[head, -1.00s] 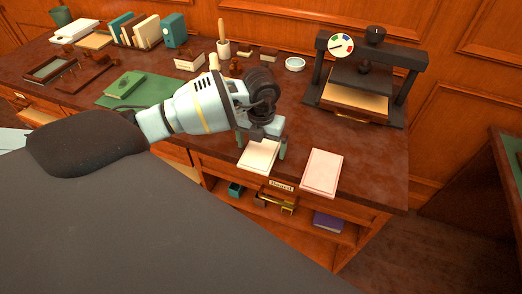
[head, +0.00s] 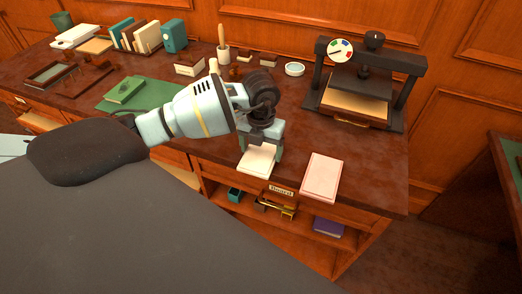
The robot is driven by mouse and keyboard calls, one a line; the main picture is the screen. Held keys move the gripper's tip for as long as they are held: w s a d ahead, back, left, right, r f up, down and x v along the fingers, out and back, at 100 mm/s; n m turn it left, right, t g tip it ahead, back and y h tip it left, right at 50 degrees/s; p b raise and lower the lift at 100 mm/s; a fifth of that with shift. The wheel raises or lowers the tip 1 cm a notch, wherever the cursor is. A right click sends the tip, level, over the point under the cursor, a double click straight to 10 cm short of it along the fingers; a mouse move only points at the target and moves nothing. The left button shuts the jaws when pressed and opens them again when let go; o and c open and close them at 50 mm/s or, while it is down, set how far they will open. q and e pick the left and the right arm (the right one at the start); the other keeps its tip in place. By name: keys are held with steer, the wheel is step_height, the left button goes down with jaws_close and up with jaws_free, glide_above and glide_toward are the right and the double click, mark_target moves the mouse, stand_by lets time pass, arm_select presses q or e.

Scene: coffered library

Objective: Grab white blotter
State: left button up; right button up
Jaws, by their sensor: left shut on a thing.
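The white blotter (head: 257,163) is a flat pale pad at the front edge of the dark red-brown desk (head: 205,108). My left gripper (head: 259,154) is over its far part, with the fingers down at its left and right sides, shut on it. The gripper body hides the blotter's far end. I cannot tell whether the blotter is lifted off the desk. My right gripper is not in view.
A pink pad (head: 321,177) lies just right of the white blotter. A black press with a dial (head: 356,97) stands at the back right. A green book (head: 124,89) lies on a green mat (head: 152,96) at left. Below is an open shelf marked "Board" (head: 281,189).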

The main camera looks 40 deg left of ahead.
arm_select(q)
steer(key=shift+r, duration=0.55)
steer(key=shift+s+a+r, duration=0.1)
steer(key=shift+s+r, duration=0.2)
steer(key=shift+r, duration=0.6)
steer(key=s+a, duration=0.2)
steer(key=s, duration=0.5)
steer(key=s+a+r, duration=0.1)
steer(key=s+a, duration=0.2)
steer(key=s, duration=0.4)
steer(key=shift+s+r+b, duration=0.2)
steer(key=shift+s+b, duration=0.1)
steer(key=shift+b, duration=0.05)
steer(key=shift+d, duration=0.1)
